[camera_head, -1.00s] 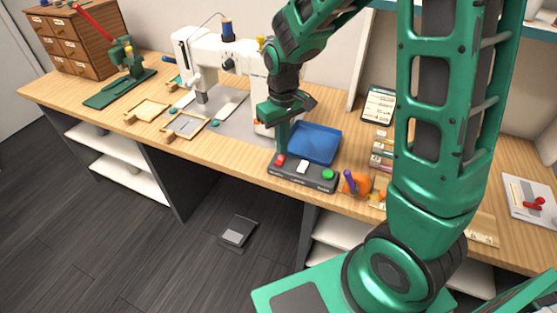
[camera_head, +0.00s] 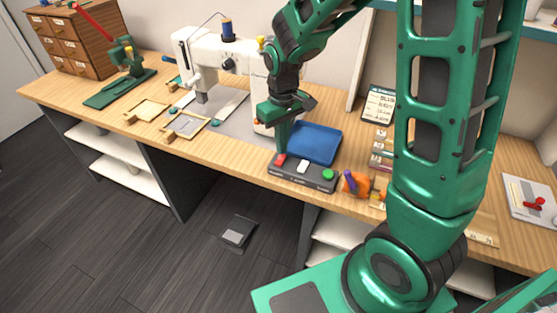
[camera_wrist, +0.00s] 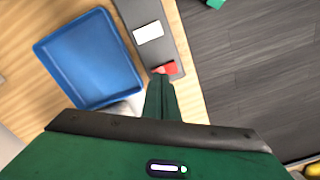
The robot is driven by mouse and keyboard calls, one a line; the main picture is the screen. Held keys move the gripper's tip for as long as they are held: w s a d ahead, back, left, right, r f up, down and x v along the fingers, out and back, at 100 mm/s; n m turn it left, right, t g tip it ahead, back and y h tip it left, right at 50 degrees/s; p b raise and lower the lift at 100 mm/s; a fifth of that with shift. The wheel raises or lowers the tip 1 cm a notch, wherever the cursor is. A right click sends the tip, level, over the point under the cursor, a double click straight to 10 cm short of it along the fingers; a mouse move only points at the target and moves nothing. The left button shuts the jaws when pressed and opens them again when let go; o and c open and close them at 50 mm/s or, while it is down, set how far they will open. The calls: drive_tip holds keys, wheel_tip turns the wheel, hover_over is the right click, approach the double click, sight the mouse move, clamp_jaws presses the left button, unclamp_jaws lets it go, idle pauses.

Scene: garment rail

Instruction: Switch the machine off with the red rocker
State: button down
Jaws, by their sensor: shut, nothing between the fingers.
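The dark control box (camera_head: 317,180) lies at the front edge of the table. It carries a red rocker (camera_head: 280,160) at its left end, a white rocker (camera_head: 303,166) in the middle and a green button (camera_head: 328,174) at the right. My gripper (camera_head: 282,150) is shut and empty, pointing down at the red rocker. In the wrist view the fingertips (camera_wrist: 161,78) are right beside the red rocker (camera_wrist: 168,69) and partly cover it. I cannot tell whether they touch it. The white sewing machine (camera_head: 212,65) stands behind, partly hidden by my arm.
A blue tray (camera_head: 315,142) lies just behind the control box. An orange pincushion-like object (camera_head: 355,185) sits to its right. Wooden frames (camera_head: 147,109) and a green press (camera_head: 122,85) are at the left. A foot pedal (camera_head: 237,233) is on the floor.

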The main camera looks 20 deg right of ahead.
drive_tip(key=shift+f, duration=0.95)
idle(0.6)
drive_tip(key=shift+r, duration=0.1)
wheel_tip(320, 180, up, 7)
idle(0.9)
drive_tip(key=shift+d, duration=0.1)
drive_tip(key=s+d+r+m, duration=0.4)
drive_tip(key=s+d+r, duration=0.1)
drive_tip(key=s+d, duration=0.55)
drive_tip(key=s+d+m, duration=0.2)
drive_tip(key=s+d, duration=0.1)
drive_tip(key=s, duration=0.4)
drive_tip(key=s+d+r+m, duration=0.1)
drive_tip(key=s+d+m, duration=0.2)
drive_tip(key=s, duration=0.5)
drive_tip(key=shift+d, duration=0.3)
drive_tip(key=shift+w, duration=0.1)
